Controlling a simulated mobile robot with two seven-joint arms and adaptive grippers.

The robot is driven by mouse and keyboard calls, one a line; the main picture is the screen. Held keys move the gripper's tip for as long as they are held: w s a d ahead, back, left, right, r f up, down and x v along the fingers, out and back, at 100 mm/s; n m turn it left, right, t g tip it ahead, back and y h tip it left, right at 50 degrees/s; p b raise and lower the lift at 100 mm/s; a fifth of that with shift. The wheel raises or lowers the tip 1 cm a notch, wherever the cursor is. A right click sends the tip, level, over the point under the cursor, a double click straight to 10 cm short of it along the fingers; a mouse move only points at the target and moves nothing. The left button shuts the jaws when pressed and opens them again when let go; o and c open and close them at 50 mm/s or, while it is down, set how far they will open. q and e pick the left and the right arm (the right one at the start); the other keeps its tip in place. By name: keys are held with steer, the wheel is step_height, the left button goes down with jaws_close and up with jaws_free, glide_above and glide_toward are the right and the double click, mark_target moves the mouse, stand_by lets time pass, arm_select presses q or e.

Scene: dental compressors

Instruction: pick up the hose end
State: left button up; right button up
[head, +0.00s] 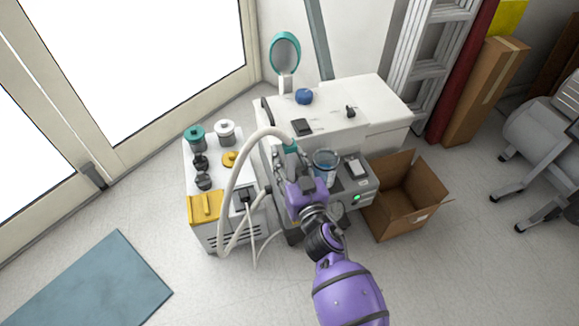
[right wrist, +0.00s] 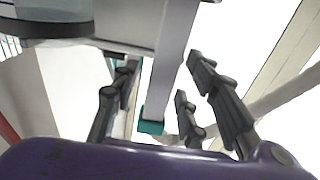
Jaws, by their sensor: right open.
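A cream hose (head: 234,172) arches over the white machines. Its teal hose end (head: 290,148) is at the right end of the arch, just beyond my right gripper (head: 291,163). The right gripper is open, and its fingers partly hide the area below the hose end. In the right wrist view, the open fingers (right wrist: 160,88) stand on both sides of a grey-white bar with a teal piece (right wrist: 152,127) at its lower end. I cannot tell there whether any finger touches it. My left gripper is not in view.
A clear cup (head: 325,162) and a grey unit with a green light (head: 356,197) are close to the right of my gripper. An open cardboard box (head: 405,197) stands further right. A white unit (head: 196,163) with several jars and knobs is left. A blue mat (head: 95,285) lies on the floor.

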jaws_close()
